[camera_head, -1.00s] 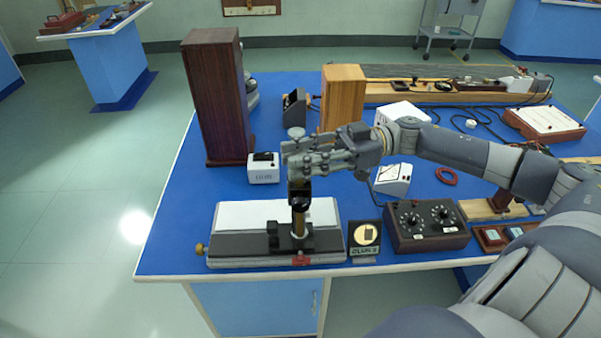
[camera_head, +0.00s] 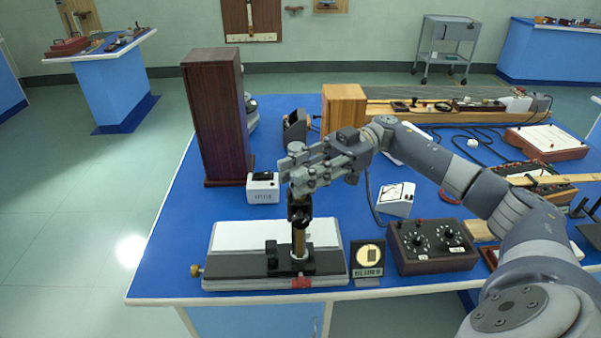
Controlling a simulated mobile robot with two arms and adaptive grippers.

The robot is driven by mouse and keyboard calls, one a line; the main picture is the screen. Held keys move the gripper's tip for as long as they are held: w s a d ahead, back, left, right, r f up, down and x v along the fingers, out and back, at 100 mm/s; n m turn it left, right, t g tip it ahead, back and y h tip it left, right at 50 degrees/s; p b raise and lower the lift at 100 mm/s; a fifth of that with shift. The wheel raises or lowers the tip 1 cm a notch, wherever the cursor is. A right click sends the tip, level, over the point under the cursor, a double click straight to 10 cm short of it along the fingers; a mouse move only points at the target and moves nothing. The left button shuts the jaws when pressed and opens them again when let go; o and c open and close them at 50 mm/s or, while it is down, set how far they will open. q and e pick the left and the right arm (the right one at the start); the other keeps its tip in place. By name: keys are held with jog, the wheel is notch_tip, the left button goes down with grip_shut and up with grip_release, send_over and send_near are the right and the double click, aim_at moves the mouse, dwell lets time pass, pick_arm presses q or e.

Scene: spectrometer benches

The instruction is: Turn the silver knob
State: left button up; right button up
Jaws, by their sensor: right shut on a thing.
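A small instrument with a black and brass upright tube (camera_head: 300,238) stands on a grey and black base with a white plate (camera_head: 236,233), near the front edge of the blue bench. A pale silver round knob (camera_head: 295,147) shows at the top of this upright, just above my fingers. My right gripper (camera_head: 298,172) reaches in from the right and is shut at the knob, with its fingers around the top of the upright. The fingers hide the knob's lower part. A small brass knob (camera_head: 196,270) sits at the base's left end. My left gripper is not in view.
A tall dark wooden box (camera_head: 218,115) and a white meter (camera_head: 263,188) stand behind the instrument. A framed round sign (camera_head: 368,257) and a dark box with two dials (camera_head: 433,245) stand to its right. The bench is clear at the instrument's left.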

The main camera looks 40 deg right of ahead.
jog(key=shift+f, duration=0.1)
jog(key=o, duration=1.1)
jog(key=d, duration=1.2)
jog(key=shift+w, duration=0.3)
